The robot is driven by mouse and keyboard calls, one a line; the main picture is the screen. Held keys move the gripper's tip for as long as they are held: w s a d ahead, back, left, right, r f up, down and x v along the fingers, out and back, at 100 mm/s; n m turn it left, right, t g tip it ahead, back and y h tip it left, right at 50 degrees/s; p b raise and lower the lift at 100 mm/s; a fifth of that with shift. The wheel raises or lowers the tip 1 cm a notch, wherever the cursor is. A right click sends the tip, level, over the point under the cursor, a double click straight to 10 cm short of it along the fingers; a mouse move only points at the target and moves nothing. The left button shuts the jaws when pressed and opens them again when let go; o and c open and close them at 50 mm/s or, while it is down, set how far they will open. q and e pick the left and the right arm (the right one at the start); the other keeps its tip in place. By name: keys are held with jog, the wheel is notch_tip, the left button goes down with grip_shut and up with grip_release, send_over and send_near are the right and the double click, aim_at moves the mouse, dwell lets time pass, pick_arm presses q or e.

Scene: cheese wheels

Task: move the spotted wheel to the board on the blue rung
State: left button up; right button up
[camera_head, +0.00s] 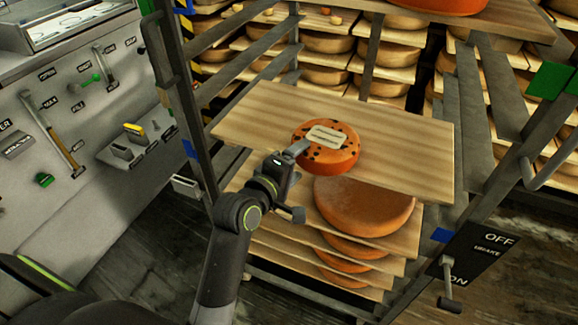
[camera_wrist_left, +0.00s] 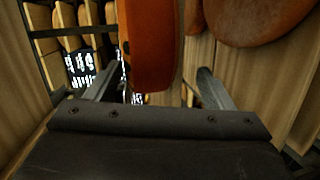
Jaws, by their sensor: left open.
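The spotted wheel (camera_head: 345,160), orange with dark spots and a pale label on top, lies flat on a wooden board (camera_head: 420,150) in the rack. My left gripper (camera_head: 296,182) is at the near left side of the wheel, jaws open. In the left wrist view the wheel's orange side (camera_wrist_left: 150,50) shows between the two open fingers (camera_wrist_left: 158,85), closer to the left one. Blue marks sit on the rack's left post (camera_head: 190,149) and right front post (camera_head: 441,235), near this board's level. My right gripper is not in view.
Larger orange wheels (camera_head: 365,207) lie on boards just below. A higher board (camera_head: 480,18) carries another orange wheel (camera_head: 440,5). Green marks (camera_head: 551,80) are on the right side. A brake lever (camera_head: 449,285) stands at the lower right. The spotted wheel's board is otherwise bare.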

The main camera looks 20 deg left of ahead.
pick_arm(q)
jog(key=p+v, duration=0.4)
jog(key=v, duration=1.3)
jog(key=shift+s+p, duration=0.15)
jog(key=shift+p, duration=0.25)
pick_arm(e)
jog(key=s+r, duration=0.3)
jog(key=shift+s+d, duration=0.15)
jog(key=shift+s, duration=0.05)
pick_arm(q)
jog(key=shift+a+r, duration=0.1)
